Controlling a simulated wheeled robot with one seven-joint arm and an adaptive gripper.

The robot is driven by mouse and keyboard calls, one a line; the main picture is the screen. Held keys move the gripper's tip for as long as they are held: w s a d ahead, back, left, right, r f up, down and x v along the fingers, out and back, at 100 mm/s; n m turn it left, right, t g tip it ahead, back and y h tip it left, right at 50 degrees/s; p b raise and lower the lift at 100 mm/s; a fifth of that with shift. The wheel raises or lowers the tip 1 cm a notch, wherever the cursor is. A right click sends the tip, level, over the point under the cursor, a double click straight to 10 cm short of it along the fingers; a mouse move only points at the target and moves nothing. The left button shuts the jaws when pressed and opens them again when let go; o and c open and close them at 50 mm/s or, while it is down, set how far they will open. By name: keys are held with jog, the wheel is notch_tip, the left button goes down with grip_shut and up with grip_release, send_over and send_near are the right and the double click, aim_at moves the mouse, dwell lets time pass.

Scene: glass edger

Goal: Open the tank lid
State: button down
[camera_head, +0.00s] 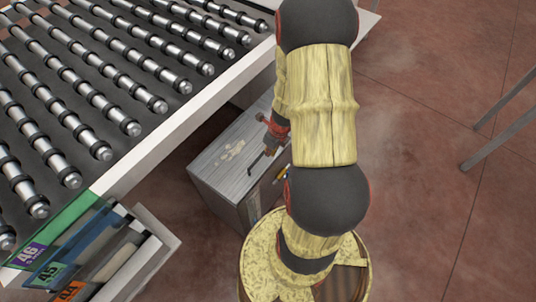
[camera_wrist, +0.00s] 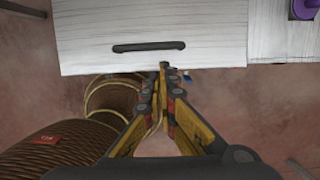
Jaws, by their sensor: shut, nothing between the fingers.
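The tank (camera_head: 243,190) is a grey box on the floor, below the roller table in the head view. Its lid (camera_head: 225,150) is a flat, pale wood-grain panel that appears to lie closed on top. The lid fills the upper part of the wrist view (camera_wrist: 90,25), with a dark bar handle (camera_wrist: 148,47) near its front edge. My gripper (camera_wrist: 166,68) is shut and empty. Its fingertips are at the lid's front edge in the wrist view, just right of and below the handle; contact cannot be told. In the head view my arm partly hides the gripper and the tank's right side.
A roller table (camera_head: 130,60) with a white side rail stands left of and above the tank. A rack with numbered slots (camera_head: 100,255) is at the lower left. A purple object (camera_wrist: 303,8) shows at the wrist view's top right. Open red floor (camera_head: 420,170) lies to the right.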

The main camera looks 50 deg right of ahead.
aim_at(264, 163)
jog(key=b+x, duration=0.4)
jog(key=x, duration=0.4)
jog(key=shift+f, duration=0.1)
jog(key=shift+w+d+r, duration=0.15)
jog(key=shift+w+r, duration=0.05)
jog(key=shift+r, duration=0.2)
